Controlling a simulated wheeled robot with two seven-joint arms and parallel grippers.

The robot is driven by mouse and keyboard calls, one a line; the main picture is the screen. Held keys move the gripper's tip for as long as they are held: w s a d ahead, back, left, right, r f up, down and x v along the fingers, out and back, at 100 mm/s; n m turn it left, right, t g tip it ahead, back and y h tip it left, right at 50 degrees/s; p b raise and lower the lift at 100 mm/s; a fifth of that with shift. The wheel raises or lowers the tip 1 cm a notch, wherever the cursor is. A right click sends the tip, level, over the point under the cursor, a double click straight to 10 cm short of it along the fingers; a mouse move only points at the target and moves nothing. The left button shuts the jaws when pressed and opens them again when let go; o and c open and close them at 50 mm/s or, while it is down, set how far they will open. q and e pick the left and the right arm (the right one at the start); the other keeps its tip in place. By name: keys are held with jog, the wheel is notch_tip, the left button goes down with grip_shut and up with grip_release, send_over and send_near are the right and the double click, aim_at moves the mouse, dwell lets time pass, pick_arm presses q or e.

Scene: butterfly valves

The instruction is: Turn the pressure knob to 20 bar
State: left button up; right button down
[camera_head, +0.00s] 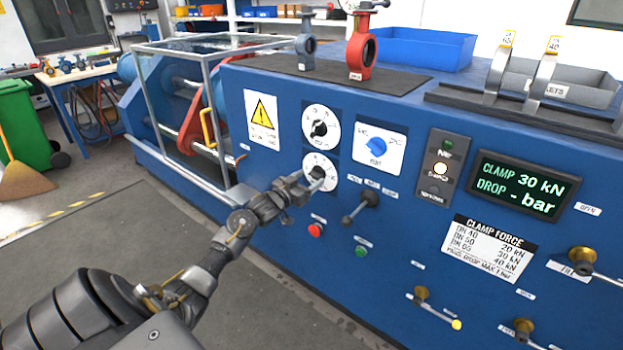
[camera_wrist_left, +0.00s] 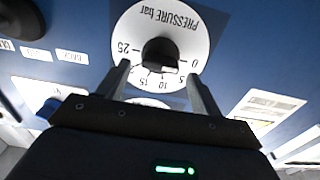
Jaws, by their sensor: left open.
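The pressure knob (camera_wrist_left: 160,52) is black and sits on a round white dial (camera_wrist_left: 188,28) marked "PRESSURE bar", upside down in the left wrist view. Its scale runs from 0 at right to 25 at left. A pale mark shows on the knob's lower right side; its exact reading is unclear. In the head view the knob (camera_head: 317,172) is on the lower white dial of the blue panel. My left gripper (camera_head: 306,183) is in front of this dial. In the left wrist view, the open fingers (camera_wrist_left: 160,72) are on either side of the knob's lower part; contact is unclear.
Above is another dial with a black knob (camera_head: 319,128). A blue selector (camera_head: 376,147), a black lever (camera_head: 362,206) and a red button (camera_head: 315,230) are nearby. The display (camera_head: 522,189) reads "CLAMP 30 kN, DROP - bar". A clear-walled cage (camera_head: 205,110) stands left.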

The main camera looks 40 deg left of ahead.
aim_at(316, 175)
pick_arm(q)
jog(key=shift+w, duration=1.1)
pick_arm(e)
jog(key=shift+w+a+r, duration=0.15)
jog(key=shift+w+r, duration=0.05)
jog(key=shift+r, duration=0.2)
pick_arm(q)
jog(key=c, duration=1)
pick_arm(e)
jog(key=shift+s+f, duration=0.15)
jog(key=shift+s, duration=0.1)
